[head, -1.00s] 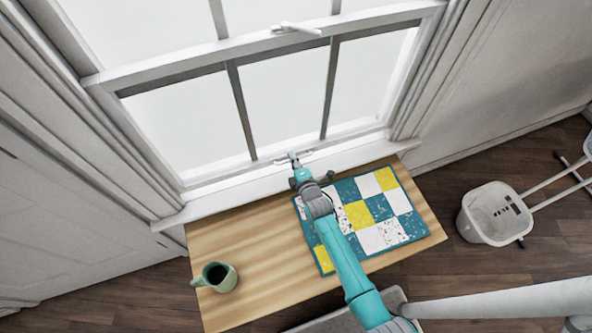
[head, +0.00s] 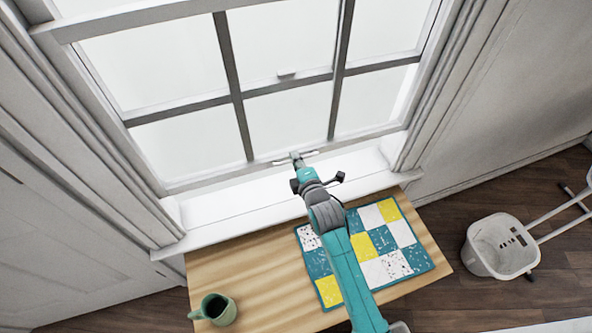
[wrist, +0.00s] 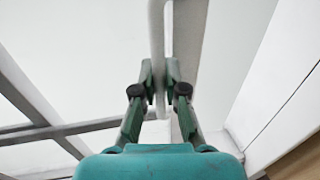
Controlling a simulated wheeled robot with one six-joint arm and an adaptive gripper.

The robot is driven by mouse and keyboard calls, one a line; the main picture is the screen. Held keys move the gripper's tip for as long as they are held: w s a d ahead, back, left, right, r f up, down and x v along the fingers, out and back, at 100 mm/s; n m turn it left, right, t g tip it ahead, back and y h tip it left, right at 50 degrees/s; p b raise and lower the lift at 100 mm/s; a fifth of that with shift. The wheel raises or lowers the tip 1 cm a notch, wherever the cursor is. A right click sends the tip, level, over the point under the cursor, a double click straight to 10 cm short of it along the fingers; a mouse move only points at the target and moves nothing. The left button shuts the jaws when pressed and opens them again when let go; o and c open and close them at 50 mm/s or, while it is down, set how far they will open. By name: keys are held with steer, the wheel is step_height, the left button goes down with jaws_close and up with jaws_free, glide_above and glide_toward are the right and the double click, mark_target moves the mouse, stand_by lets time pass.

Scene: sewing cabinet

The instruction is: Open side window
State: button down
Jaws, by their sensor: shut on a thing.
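The side window has a white sash (head: 238,90) with dark-edged bars. Its bottom rail (head: 215,180) stands above the white sill (head: 240,204), with a gap between them. A small pale lift handle (head: 311,153) sits on the bottom rail. My gripper (head: 296,160) reaches up to the rail and is shut on this handle. In the wrist view my gripper (wrist: 159,78) has its two green fingers on either side of a pale upright bar (wrist: 157,35), which seems to be the handle. The fingers hide part of it.
A wooden table (head: 235,260) stands under the sill, with a checkered quilted mat (head: 390,268) and a green mug (head: 215,308) at its left. Curtains or trim flank the window.

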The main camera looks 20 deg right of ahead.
steer(key=shift+r, duration=1.15)
steer(key=c, duration=1.2)
jaws_free()
steer(key=shift+f, duration=0.1)
steer(key=shift+f, duration=0.1)
steer(key=shift+s, duration=0.5)
steer(key=v, duration=1.1)
